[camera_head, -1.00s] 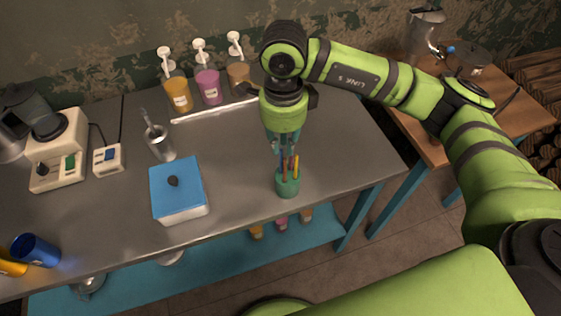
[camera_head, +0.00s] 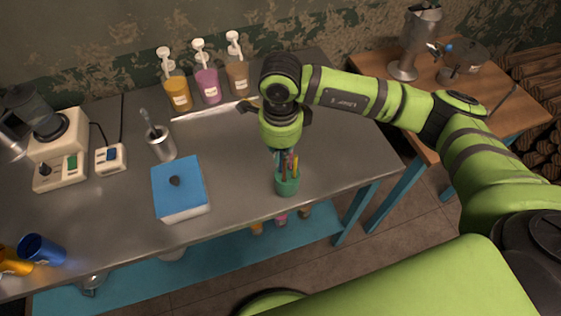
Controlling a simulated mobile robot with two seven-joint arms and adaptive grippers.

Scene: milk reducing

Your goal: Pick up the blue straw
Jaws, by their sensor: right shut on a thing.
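A small green cup (camera_head: 287,184) stands upright near the front edge of the metal table and holds several coloured straws (camera_head: 290,165), with orange and red ones showing. My right gripper (camera_head: 281,158) points straight down right over the cup, its fingertips among the straw tops. It is shut on a thin straw, whose colour is hard to make out because the wrist and fingers cover it. The blue straw does not show clearly apart from the others. My left gripper is out of view.
A blue-lidded box (camera_head: 180,188) and a metal cup with a utensil (camera_head: 161,143) stand left of the straw cup. Pump bottles (camera_head: 208,86) line the back. A blender base (camera_head: 60,155) and a blue cup (camera_head: 40,250) are at left. The table between box and straw cup is clear.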

